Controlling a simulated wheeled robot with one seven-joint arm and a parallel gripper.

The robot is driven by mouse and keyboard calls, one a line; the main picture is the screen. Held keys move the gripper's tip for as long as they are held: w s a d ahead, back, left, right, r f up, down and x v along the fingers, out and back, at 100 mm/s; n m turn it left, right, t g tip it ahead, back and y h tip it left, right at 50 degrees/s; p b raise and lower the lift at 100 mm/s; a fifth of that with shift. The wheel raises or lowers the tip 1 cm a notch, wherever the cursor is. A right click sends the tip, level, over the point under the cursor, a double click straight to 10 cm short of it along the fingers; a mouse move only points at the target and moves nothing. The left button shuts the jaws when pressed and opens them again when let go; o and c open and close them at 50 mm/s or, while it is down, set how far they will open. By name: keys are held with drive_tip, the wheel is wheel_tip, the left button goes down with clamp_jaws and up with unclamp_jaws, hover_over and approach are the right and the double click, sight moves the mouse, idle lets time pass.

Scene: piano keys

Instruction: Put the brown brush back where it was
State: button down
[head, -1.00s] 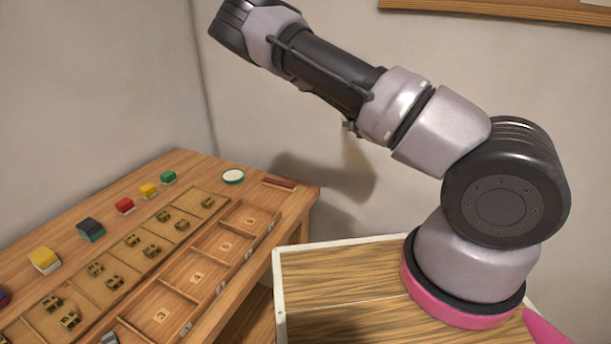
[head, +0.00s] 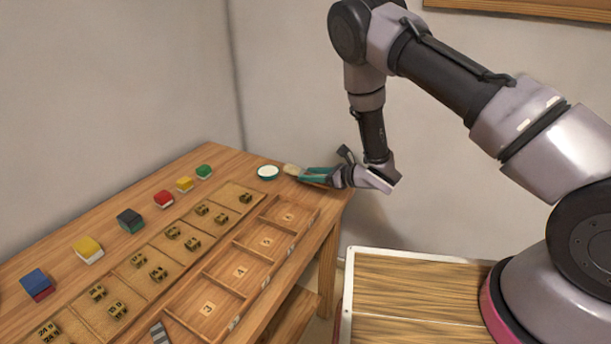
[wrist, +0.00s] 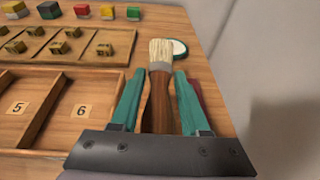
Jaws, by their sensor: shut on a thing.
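The brown brush (wrist: 159,101) has a brown wooden handle, a metal band and pale bristles. My gripper (wrist: 158,88), with teal fingers, is shut on its handle in the wrist view. The bristles point away from my gripper. In the head view my gripper (head: 315,174) is low over the far right corner of the wooden table (head: 213,158), and the pale bristles (head: 291,169) stick out to its left. I cannot tell whether the brush touches the tabletop. A dark red strip (wrist: 197,95) lies on the table beside the right finger, partly hidden.
A round white-topped dish (head: 268,172) with a green rim is just beyond the bristles. A tray with numbered compartments (head: 240,271) and several small brass blocks fills the table's middle. Several coloured blocks (head: 163,199) line the back. A wall (head: 290,80) stands behind.

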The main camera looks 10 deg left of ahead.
sight(305, 198)
drive_tip(key=shift+s+a+n+g, duration=0.3)
drive_tip(key=shift+s+a+g, duration=0.15)
drive_tip(key=shift+a, duration=0.4)
drive_tip(key=shift+f, duration=3.25)
drive_tip(key=shift+f, duration=0.3)
drive_tip(key=shift+c, duration=1.6)
unclamp_jaws()
